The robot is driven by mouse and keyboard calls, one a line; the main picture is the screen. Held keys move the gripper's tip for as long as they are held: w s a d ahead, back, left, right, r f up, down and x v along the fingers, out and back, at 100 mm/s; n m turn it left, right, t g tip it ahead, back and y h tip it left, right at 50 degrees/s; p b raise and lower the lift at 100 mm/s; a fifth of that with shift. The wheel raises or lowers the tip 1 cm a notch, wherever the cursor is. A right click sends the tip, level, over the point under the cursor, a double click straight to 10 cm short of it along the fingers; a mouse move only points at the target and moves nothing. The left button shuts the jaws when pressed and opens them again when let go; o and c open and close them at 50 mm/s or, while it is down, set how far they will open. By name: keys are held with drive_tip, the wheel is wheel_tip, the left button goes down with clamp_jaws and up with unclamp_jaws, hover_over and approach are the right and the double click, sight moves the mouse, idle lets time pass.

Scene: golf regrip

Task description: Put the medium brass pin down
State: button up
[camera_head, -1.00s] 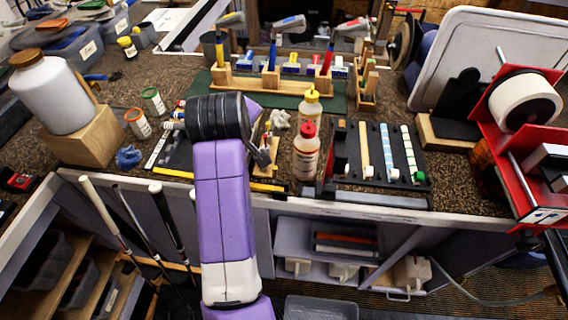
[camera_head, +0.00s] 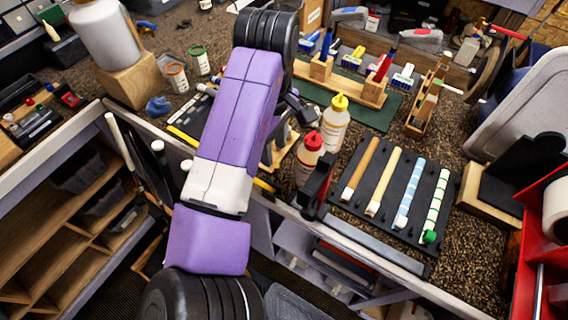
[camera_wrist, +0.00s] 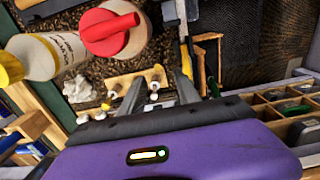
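My gripper shows in the wrist view (camera_wrist: 158,76) with its two fingers apart and a clear gap between them. A wooden block (camera_wrist: 124,80) lies beyond the fingertips and carries several small pins. One small pin (camera_wrist: 154,88) with a pale head shows in the gap, with no finger seen touching it. I cannot tell which pin is the medium brass one. In the head view my gripper (camera_head: 299,110) is small and partly hidden by my arm, near the wooden block (camera_head: 268,153).
A red-capped bottle (camera_head: 309,158) and a yellow-capped bottle (camera_head: 335,122) stand close to my gripper. A black tray (camera_head: 384,202) with several coloured sticks lies to the right. A green mat (camera_head: 376,114) with a wooden club stand (camera_head: 345,85) is behind.

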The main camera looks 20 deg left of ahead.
sight(276, 165)
drive_tip(key=shift+w+d+f+p, duration=0.1)
drive_tip(key=shift+f+p, duration=0.3)
drive_tip(key=shift+f, duration=1.1)
drive_tip(key=shift+w+d+f+p, duration=0.1)
drive_tip(key=shift+f+p, duration=0.25)
drive_tip(key=shift+f, duration=1.15)
clamp_jaws()
